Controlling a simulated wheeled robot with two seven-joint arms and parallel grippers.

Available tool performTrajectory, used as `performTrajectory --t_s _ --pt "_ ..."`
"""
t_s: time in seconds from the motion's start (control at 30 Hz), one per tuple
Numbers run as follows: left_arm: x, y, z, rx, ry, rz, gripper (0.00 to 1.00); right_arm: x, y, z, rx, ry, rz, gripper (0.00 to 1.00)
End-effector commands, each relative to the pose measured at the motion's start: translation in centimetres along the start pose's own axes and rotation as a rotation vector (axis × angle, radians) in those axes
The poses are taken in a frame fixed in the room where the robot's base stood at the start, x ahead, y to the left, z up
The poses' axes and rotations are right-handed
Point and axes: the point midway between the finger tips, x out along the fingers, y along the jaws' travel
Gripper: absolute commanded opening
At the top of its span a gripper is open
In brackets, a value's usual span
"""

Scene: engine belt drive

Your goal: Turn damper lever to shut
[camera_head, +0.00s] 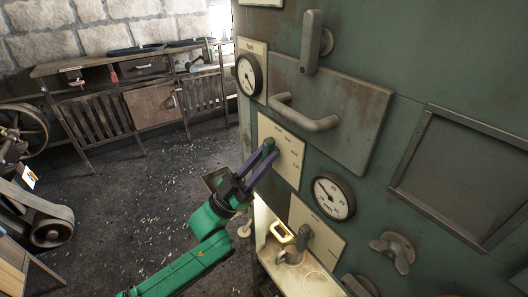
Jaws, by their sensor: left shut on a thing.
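My left gripper (262,162) reaches in from below, its dark fingers shut at a cream label plate (289,148) on the green cabinet. The plate carries small lettering too fine to read. What the fingers hold is mostly hidden behind them; it appears to be the damper lever on this plate. I cannot tell the lever's exact angle. My right gripper is not in view.
The green cabinet (405,60) also bears a handle (305,117), an upper lever (311,45), two gauges (333,196) and a wing knob (395,250). Below are a grey lever (305,240) and a lit shelf. A workbench (150,100) stands behind open floor.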

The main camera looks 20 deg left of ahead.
Motion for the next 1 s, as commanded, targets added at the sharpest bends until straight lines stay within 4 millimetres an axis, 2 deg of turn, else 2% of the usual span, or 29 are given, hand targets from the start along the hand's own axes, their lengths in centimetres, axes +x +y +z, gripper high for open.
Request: performTrajectory --t_s 0.3,0.83,0.87,0.9,0.93,1.0 --pt "0.01 0.08 0.03 -0.099 -0.003 -0.098 0.00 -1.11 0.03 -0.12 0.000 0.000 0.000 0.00" --pt "-0.04 0.08 0.10 -0.120 -0.002 -0.118 0.00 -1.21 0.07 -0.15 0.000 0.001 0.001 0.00" --pt "-0.04 0.09 0.10 -0.120 -0.002 -0.118 0.29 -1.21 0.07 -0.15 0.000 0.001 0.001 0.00" --pt "-0.04 0.09 0.10 -0.120 -0.002 -0.118 0.44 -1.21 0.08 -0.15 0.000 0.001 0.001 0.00" --pt "-0.04 0.09 0.09 -0.120 -0.002 -0.117 0.55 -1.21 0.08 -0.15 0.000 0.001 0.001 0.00" --pt "-0.03 0.09 0.08 -0.119 -0.001 -0.117 0.55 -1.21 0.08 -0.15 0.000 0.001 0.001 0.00"
